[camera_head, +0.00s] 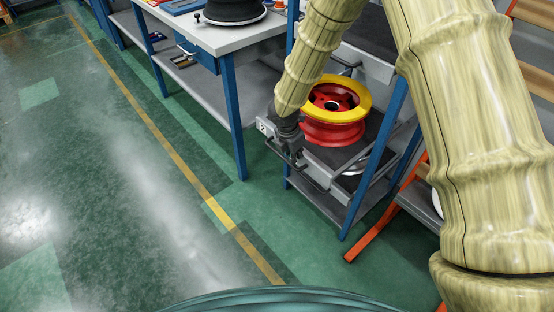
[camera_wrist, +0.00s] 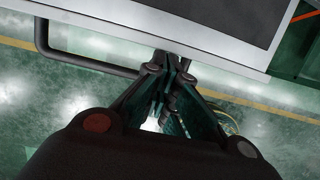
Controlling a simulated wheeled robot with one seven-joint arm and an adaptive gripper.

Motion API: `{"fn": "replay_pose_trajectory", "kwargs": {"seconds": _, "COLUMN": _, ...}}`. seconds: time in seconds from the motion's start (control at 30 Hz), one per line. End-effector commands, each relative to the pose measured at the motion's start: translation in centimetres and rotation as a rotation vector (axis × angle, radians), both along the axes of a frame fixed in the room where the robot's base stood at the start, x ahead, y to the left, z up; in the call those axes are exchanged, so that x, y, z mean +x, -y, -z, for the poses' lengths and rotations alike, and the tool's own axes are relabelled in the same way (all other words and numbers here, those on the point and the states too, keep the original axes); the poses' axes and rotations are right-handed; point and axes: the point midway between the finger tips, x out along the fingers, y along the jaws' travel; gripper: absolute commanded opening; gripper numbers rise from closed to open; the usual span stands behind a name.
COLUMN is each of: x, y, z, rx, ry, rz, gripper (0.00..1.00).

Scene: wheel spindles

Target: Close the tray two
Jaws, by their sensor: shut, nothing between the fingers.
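A pulled-out tray (camera_head: 378,143) with a dark mat and grey rim juts from the blue-posted rack in the head view. A red and yellow wheel (camera_head: 334,131) stands on it. My gripper (camera_head: 297,162) is at the tray's front left, fingers shut and empty. In the wrist view the gripper (camera_wrist: 170,62) is at the tray's pale front edge (camera_wrist: 212,56), beside the dark bar handle (camera_wrist: 88,66). I cannot tell whether the fingertips touch the edge. My arm hides part of the rack.
A blue-legged workbench (camera_head: 228,42) with a black round part (camera_head: 234,12) on top stands to the left. An orange-legged rack (camera_head: 388,218) stands close on the right. The green floor (camera_head: 110,190) with its yellow line is clear at left and front.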

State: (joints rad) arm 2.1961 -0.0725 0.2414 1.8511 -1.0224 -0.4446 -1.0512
Motion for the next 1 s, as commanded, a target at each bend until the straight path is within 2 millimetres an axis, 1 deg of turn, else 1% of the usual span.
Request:
{"fn": "replay_pose_trajectory", "kwargs": {"seconds": 0.03, "x": 0.9, "y": 1.4, "z": -0.6, "rx": 0.0, "ry": 0.0, "rz": 0.006, "gripper": 0.0}}
{"fn": "replay_pose_trajectory", "kwargs": {"seconds": 0.2, "x": 3.6, "y": 5.0, "z": -0.5, "rx": 0.001, "ry": 0.0, "rz": 0.004, "gripper": 0.0}}
{"fn": "replay_pose_trajectory", "kwargs": {"seconds": 0.3, "x": 4.9, "y": 6.9, "z": -0.4, "rx": 0.002, "ry": 0.0, "rz": 0.005, "gripper": 0.0}}
{"fn": "replay_pose_trajectory", "kwargs": {"seconds": 0.5, "x": 7.0, "y": 9.7, "z": -0.2, "rx": 0.001, "ry": 0.001, "rz": 0.002, "gripper": 0.0}}
{"fn": "replay_pose_trajectory", "kwargs": {"seconds": 0.7, "x": 8.2, "y": 11.3, "z": -0.1, "rx": 0.0, "ry": 0.0, "rz": 0.002, "gripper": 0.0}}
{"fn": "replay_pose_trajectory", "kwargs": {"seconds": 1.0, "x": 8.6, "y": 11.8, "z": 0.0, "rx": 0.0, "ry": 0.0, "rz": 0.0, "gripper": 0.0}}
